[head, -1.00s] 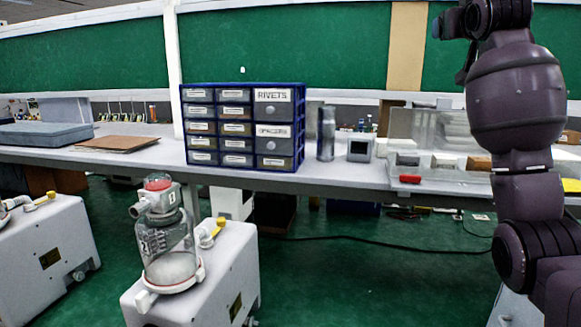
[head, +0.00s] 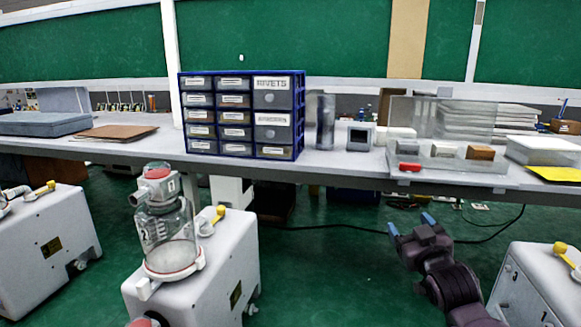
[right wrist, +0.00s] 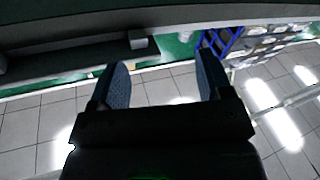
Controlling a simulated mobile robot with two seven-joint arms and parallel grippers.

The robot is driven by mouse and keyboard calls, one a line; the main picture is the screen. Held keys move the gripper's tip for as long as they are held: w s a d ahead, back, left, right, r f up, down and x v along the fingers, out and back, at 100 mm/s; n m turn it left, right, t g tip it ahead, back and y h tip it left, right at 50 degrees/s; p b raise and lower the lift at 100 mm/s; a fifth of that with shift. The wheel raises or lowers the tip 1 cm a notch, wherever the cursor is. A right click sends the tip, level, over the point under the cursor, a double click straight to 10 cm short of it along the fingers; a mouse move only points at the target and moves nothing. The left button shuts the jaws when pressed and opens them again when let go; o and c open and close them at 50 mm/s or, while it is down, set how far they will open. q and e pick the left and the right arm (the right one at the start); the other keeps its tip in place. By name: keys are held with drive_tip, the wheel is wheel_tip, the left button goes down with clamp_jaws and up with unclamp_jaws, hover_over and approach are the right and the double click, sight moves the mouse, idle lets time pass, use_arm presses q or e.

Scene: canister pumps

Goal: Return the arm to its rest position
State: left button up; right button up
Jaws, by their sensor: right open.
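My right gripper (head: 410,225) is at the lower right of the head view, in front of the bench and below the level of its top. Its two blue-tipped fingers are apart with nothing between them. The right wrist view also shows my right gripper (right wrist: 160,85), open and empty, with tiled ceiling and the blue drawer cabinet (right wrist: 222,40) beyond. My left gripper is not in view. A canister pump with a clear jar (head: 168,235) and a red-topped head stands at the lower middle left, apart from my right gripper.
The bench (head: 345,165) runs across the back. It bears the drawer cabinet (head: 240,115), a clear bin (head: 440,165) and a yellow sheet (head: 555,173). White pump bases stand at the far left (head: 45,240) and right (head: 530,285). Green floor (head: 330,270) is free in the middle.

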drive_tip(key=s+d+f+m+g+h, duration=0.1)
drive_tip(key=s+f+m+g, duration=0.2)
drive_tip(key=s+f, duration=3)
drive_tip(key=g, duration=0.4)
drive_tip(key=shift+d+f+g+h, duration=0.2)
drive_tip(key=shift+g+h, duration=0.1)
drive_tip(key=shift+h, duration=0.1)
